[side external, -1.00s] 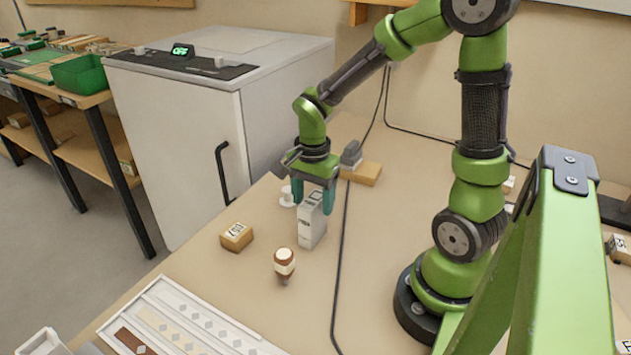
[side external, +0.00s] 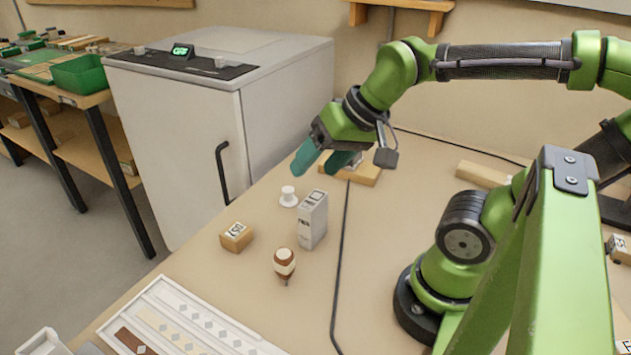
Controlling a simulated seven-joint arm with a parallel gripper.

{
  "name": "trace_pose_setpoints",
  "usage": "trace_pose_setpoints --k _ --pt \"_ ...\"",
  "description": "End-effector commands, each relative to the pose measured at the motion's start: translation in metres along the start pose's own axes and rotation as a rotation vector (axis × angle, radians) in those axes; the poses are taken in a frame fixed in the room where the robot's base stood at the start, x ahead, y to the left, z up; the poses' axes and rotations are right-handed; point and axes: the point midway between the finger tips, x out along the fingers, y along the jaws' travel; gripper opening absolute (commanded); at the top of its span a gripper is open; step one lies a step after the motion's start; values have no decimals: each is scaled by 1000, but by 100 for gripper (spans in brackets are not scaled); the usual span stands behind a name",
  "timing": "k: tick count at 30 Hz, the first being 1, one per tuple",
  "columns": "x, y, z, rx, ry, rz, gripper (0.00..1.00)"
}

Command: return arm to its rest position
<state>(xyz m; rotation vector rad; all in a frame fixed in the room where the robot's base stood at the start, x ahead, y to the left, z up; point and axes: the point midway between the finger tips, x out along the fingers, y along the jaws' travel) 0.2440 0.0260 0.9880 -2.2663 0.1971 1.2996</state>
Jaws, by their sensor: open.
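My gripper (side external: 323,162) is open and empty, with its teal fingers apart. It is raised above the bench, tilted toward the lower left, in front of the white cabinet. My green arm reaches to it from the right, with its upper link nearly level. A white-grey box (side external: 312,219) stands upright on the bench below the gripper, clear of the fingers.
The white cabinet (side external: 190,150) is close behind. A tray (side external: 187,320) lies at the front. A black cable (side external: 340,265) crosses the bench.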

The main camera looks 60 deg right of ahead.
Motion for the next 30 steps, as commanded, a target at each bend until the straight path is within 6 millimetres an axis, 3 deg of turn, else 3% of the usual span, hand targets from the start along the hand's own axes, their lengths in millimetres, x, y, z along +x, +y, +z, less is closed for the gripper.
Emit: trace_pose_setpoints --k 6,30 --pt "-9 -6 8 -134 45 -69 66" --pt "-9 -5 7 -132 44 -66 66"
